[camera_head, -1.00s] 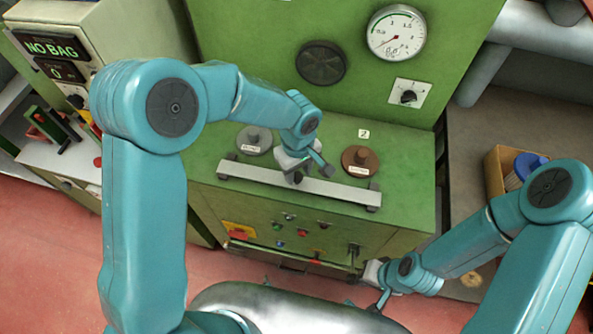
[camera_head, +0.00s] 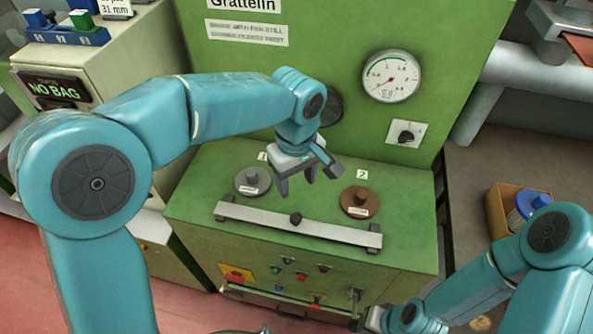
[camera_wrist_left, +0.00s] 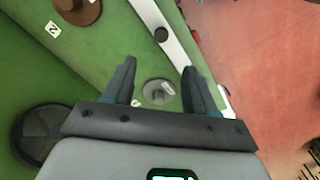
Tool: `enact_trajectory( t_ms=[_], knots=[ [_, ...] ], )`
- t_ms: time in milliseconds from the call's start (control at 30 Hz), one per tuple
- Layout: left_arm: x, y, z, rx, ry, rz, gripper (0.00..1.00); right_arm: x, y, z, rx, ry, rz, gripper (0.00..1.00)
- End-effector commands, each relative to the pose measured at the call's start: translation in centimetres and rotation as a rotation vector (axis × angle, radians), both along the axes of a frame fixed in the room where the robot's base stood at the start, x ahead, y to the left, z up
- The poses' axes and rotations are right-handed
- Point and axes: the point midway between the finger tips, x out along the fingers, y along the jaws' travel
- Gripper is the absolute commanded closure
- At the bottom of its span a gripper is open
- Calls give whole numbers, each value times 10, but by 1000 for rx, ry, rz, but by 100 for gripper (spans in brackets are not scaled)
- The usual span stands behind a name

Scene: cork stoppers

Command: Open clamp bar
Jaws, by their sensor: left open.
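The clamp bar (camera_head: 265,218) is a long light-grey bar lying across the front of the green machine top, with a dark knob (camera_head: 296,219) at its middle and dark blocks near its ends. In the left wrist view the bar (camera_wrist_left: 176,56) runs beyond the fingers, with its knob (camera_wrist_left: 161,34). My left gripper (camera_head: 297,187) is open and empty, above and behind the bar, apart from the knob. A grey lid (camera_head: 253,181) and a brown lid (camera_head: 360,202) sit behind the bar. My right gripper (camera_head: 364,324) is low in front of the machine, near a lever; its fingers are unclear.
A green panel with a gauge (camera_head: 391,76) and a switch (camera_head: 406,134) rises behind. Buttons and a red-yellow switch (camera_head: 237,273) are on the machine's front. A cardboard box (camera_head: 497,211) stands at the right. A bag counter (camera_head: 60,90) is at the left.

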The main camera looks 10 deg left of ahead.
Motion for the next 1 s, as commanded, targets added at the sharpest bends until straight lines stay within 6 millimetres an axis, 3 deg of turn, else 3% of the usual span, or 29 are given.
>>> enact_trajectory(
  t_ms=[233, 1000],
  knots=[
    [0, 0, 26, 0, -1, -1, 43, 0, 0, -1, 0, 0, 0, 100],
    [-2, 0, 27, 1, -1, 0, 43, 0, 0, -1, 0, 0, 0, 100]
  ],
)
